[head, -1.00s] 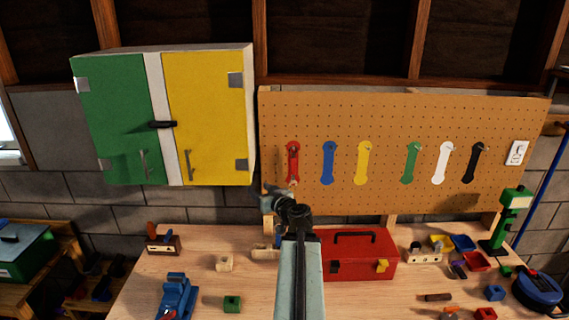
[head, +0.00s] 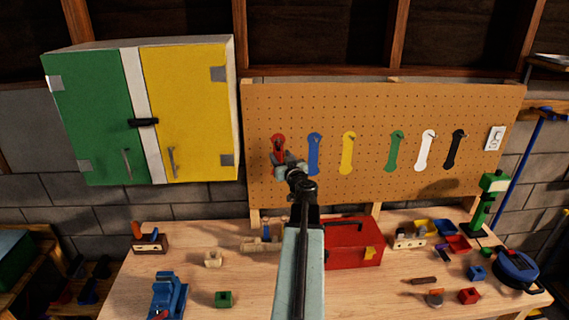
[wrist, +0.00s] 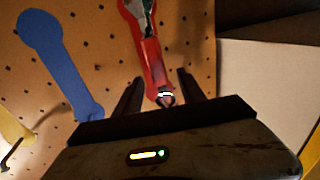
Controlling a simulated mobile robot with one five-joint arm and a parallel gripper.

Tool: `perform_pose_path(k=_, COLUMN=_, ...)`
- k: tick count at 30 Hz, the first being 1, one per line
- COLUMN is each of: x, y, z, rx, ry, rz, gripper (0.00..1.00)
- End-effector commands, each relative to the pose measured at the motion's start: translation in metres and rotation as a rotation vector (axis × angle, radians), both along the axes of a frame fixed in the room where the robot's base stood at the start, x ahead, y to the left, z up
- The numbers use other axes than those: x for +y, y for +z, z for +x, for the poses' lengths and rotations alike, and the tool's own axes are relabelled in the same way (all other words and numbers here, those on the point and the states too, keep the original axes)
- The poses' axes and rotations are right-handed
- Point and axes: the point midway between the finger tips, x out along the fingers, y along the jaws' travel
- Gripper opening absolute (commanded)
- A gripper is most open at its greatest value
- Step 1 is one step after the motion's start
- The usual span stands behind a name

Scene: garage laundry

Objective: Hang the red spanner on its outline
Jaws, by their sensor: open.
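The red spanner (wrist: 152,60) appears to lie against its red outline at the left end of the pegboard (head: 380,100). I cannot clearly separate spanner from outline. Its upper part also shows in the head view (head: 278,143), with the rest behind my gripper (head: 283,161). In the wrist view, my gripper (wrist: 158,85) is open, with its dark fingers on either side of the red shape's end. A small peg with a pale band (wrist: 165,96) shows there between the fingers. I cannot tell whether either finger touches the spanner.
Blue (head: 314,155), yellow (head: 348,153), green (head: 395,152), white and black outlines run to the right. A green and yellow cabinet (head: 185,110) hangs close on the left. A red toolbox (head: 350,248) and several small items stand on the workbench (head: 250,285) below.

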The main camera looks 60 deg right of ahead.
Motion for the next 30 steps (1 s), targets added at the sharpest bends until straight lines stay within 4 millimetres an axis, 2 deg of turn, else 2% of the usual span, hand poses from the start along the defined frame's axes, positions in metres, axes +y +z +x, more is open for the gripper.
perform_pose_path(k=3, x=-0.0069, y=0.0, z=0.0086, rx=0.0, ry=0.0, rz=0.0, gripper=0.47)
perform_pose_path(k=9, x=-0.0058, y=0.0, z=0.0088, rx=0.0, ry=0.001, rz=0.0, gripper=0.47)
perform_pose_path(k=10, x=-0.0058, y=0.0, z=0.0088, rx=0.0, ry=0.001, rz=0.0, gripper=0.42)
perform_pose_path(k=14, x=-0.0056, y=0.0, z=0.009, rx=0.0, ry=0.001, rz=0.0, gripper=0.06)
perform_pose_path(k=15, x=-0.0055, y=0.0, z=0.0091, rx=0.0, ry=0.001, rz=0.0, gripper=0.0)
perform_pose_path(k=30, x=-0.0049, y=0.0, z=0.0097, rx=0.0, ry=0.003, rz=0.0, gripper=0.0)
